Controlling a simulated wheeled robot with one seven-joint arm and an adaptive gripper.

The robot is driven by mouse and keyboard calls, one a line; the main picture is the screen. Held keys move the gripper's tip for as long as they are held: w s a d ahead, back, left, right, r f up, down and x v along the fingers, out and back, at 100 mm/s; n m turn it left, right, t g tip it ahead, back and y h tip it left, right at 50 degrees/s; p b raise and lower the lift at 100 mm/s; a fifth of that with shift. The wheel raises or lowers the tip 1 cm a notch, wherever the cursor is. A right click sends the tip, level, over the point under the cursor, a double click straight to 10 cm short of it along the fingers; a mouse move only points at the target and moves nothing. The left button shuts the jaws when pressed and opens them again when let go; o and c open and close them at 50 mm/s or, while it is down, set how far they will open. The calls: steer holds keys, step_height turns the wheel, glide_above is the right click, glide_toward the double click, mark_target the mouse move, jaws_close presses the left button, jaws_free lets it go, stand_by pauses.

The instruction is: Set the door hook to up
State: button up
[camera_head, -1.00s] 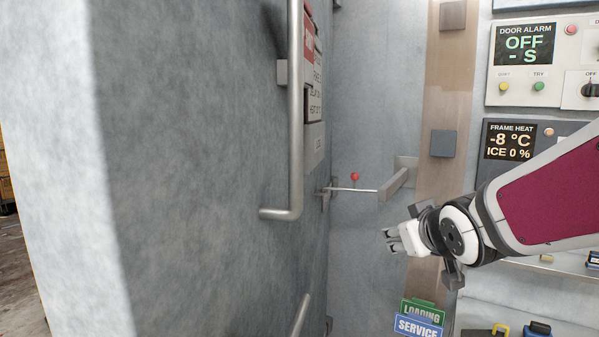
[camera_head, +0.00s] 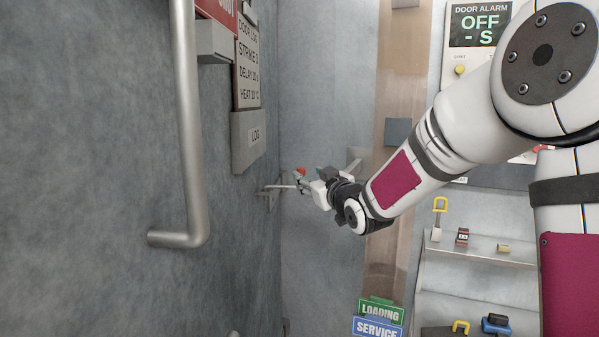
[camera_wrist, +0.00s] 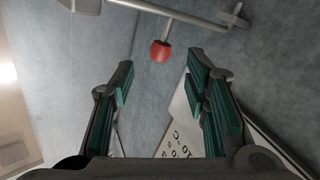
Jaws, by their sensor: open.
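The door hook (camera_head: 283,187) is a thin metal rod lying roughly level between the grey door and a bracket on the frame. It has a red ball knob (camera_head: 301,172). In the wrist view the hook rod (camera_wrist: 185,15) crosses the top, and the red knob (camera_wrist: 160,50) hangs on a short stem ahead of the fingers. My gripper (camera_head: 308,186) is beside the hook, close to the knob, and covers part of the rod and bracket. In the wrist view my gripper (camera_wrist: 160,80) is open, with its green-padded fingers apart and nothing between them.
The large door with its vertical handle (camera_head: 188,120) fills the left. A log box (camera_head: 249,140) and notice sit on it above the hook. Shelves (camera_head: 480,247) with small items and the door alarm panel (camera_head: 481,25) are on the right. LOADING and SERVICE signs (camera_head: 380,316) are below.

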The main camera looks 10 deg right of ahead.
mark_target(302, 172)
steer(key=w, duration=0.4)
steer(key=w+a, duration=0.1)
steer(key=w, duration=0.2)
steer(key=shift+a, duration=0.1)
steer(key=shift+c, duration=0.2)
jaws_close()
